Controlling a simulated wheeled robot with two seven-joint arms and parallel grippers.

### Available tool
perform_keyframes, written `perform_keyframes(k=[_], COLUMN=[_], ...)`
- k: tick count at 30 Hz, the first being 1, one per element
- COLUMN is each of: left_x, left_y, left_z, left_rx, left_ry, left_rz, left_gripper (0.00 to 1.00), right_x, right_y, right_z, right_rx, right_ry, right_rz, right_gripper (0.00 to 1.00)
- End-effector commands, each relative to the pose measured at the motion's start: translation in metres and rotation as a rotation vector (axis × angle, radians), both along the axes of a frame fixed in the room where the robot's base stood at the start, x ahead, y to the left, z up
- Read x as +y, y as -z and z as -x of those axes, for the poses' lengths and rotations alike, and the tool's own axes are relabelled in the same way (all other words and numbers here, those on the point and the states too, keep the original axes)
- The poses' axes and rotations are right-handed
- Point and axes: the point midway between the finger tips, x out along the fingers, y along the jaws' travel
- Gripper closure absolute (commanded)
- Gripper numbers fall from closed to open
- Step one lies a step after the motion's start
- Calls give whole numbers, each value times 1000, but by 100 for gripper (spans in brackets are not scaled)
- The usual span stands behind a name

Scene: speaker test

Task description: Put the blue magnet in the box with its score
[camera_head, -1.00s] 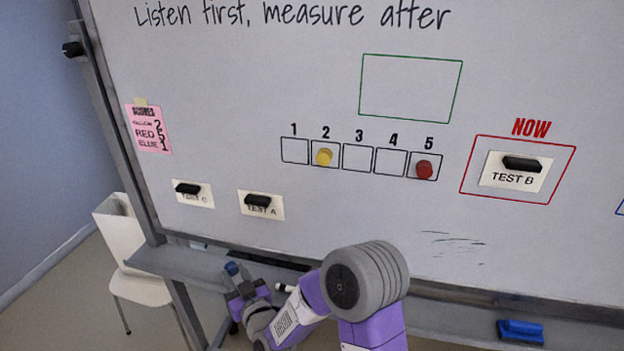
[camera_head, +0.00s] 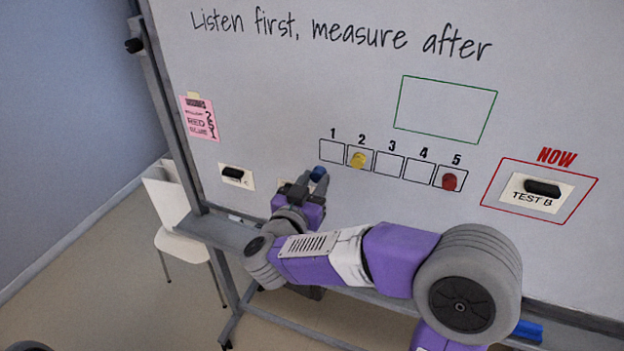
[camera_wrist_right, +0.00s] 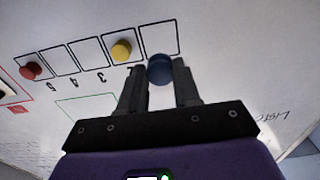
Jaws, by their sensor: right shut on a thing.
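The blue magnet (camera_head: 318,173) is between the fingertips of my right gripper (camera_head: 311,181), which is shut on it. In the right wrist view the blue magnet (camera_wrist_right: 159,69) overlaps the lower edge of the empty box 1 (camera_wrist_right: 163,37). In the head view it is just below box 1 (camera_head: 332,151); I cannot tell whether it touches the board. The yellow magnet (camera_head: 358,160) is in box 2 and the red magnet (camera_head: 449,182) in box 5. My left gripper is not in view.
The TEST B card (camera_head: 528,195) hangs in the red NOW frame at right. Another card (camera_head: 236,176) hangs at left; my right gripper mostly hides the TEST A card's place. Boxes 3 and 4 are empty. The tray (camera_head: 215,230) runs below the whiteboard.

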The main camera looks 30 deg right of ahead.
Motion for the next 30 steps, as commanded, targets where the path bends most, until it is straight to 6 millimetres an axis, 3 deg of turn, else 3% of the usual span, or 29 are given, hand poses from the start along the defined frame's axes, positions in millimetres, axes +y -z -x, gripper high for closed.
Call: perform_keyframes(k=[30], left_x=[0], left_y=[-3], left_z=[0], left_rx=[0], left_ry=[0], left_rz=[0], left_gripper=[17], right_x=[-54], right_y=[1], right_z=[-46], right_rx=[0], right_ry=[-1], right_rz=[1], right_gripper=[90])
